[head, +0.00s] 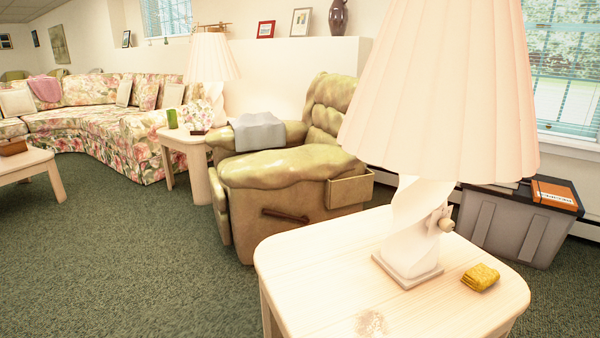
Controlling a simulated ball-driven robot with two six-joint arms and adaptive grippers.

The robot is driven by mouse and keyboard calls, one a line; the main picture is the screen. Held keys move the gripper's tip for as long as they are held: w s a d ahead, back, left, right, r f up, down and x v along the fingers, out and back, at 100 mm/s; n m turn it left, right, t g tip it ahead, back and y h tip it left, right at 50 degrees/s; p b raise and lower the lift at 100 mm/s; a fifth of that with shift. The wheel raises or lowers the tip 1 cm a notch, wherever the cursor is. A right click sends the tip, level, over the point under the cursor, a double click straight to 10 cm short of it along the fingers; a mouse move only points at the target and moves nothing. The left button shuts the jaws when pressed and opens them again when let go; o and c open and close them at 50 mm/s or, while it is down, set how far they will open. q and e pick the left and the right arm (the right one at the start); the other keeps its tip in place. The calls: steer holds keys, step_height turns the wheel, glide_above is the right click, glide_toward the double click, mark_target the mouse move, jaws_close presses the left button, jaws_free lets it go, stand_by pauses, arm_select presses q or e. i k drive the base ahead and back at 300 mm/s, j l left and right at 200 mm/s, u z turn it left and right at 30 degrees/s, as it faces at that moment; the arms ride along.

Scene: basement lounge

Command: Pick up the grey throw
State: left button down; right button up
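The grey throw (257,131) lies draped over the far arm of the green recliner (285,172), in the middle of the head view. Its near edge hangs down toward the seat. The recliner's near padded arm stands between me and the seat. Neither of my grippers shows in the view.
A second side table (185,137) stands beyond the recliner. Carpet (120,250) at left is clear.

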mark_target(261, 130)
steer(key=i+j+z, duration=0.1)
steer(key=j+z, duration=0.3)
steer(key=j, duration=0.15)
steer(key=j+z, duration=0.4)
steer(key=j, duration=0.15)
steer(key=j+z, duration=0.4)
steer(key=j, duration=0.15)
steer(key=k+j+z, duration=0.15)
steer(key=j+z, duration=0.25)
steer(key=j, duration=0.15)
steer(key=i+j+z, duration=0.1)
steer(key=j+z, duration=0.35)
steer(key=j, duration=0.4)
steer(key=j+z, duration=0.45)
steer(key=j, duration=0.35)
steer(key=j+u, duration=0.35)
steer(key=i+j+u, duration=0.15)
steer(key=j+u, duration=0.25)
steer(key=i+j+u, duration=0.1)
steer(key=u, duration=0.3)
steer(key=i+u, duration=0.1)
steer(key=u, duration=0.25)
steer(key=i+j+u, duration=0.1)
steer(key=u, duration=0.3)
steer(key=i+u, duration=0.15)
steer(key=u, duration=0.25)
steer(key=i+l, duration=0.2)
